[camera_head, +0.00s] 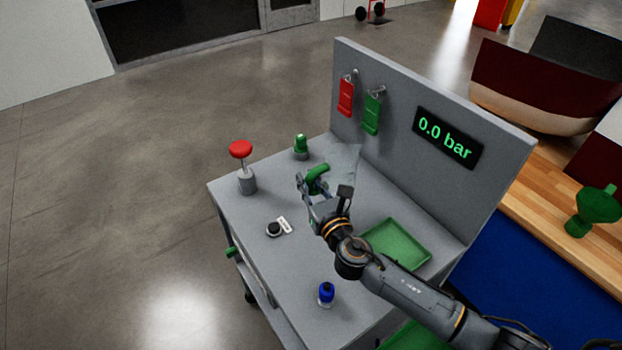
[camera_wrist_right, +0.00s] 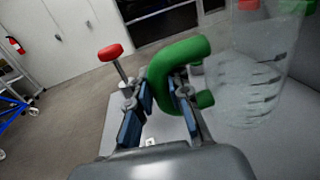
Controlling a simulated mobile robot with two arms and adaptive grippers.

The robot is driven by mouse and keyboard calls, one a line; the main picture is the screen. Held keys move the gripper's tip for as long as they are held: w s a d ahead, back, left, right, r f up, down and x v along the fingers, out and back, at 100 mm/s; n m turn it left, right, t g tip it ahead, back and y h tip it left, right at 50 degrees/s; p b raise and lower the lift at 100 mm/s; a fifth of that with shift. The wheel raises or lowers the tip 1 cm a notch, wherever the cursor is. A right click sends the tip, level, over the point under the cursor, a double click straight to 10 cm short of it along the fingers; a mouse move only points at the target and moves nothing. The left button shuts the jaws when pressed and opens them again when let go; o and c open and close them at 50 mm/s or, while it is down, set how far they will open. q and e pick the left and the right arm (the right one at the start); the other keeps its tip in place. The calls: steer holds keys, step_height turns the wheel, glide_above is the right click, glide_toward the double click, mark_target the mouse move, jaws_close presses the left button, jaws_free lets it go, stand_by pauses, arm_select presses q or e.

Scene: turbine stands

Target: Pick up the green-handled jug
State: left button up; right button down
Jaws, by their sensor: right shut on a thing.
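The jug has a clear body with dark graduation marks (camera_wrist_right: 255,90) and a thick green handle (camera_head: 317,173). The handle also shows large in the right wrist view (camera_wrist_right: 172,60). My right gripper (camera_head: 313,188) is shut on the handle, with a finger on each side of it in the right wrist view (camera_wrist_right: 165,95). The clear body is hard to see in the head view and lies to the right of the handle, toward the back panel. I cannot tell whether its base touches the bench. My left gripper is not in view.
The grey bench (camera_head: 230,205) has a red-knobbed valve (camera_head: 241,150), a green-topped fitting (camera_head: 300,147), a black knob (camera_head: 274,229), a blue-topped item (camera_head: 326,293) and a green tray (camera_head: 420,258). Its panel (camera_head: 400,85) holds red and green tags and a "0.0 bar" display.

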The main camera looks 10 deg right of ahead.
steer(key=s+a+r, duration=0.3)
steer(key=s+r, duration=0.2)
steer(key=s, duration=0.4)
steer(key=shift+s+a, duration=0.2)
steer(key=shift+r, duration=0.1)
steer(key=c, duration=2)
jaws_free()
jaws_close()
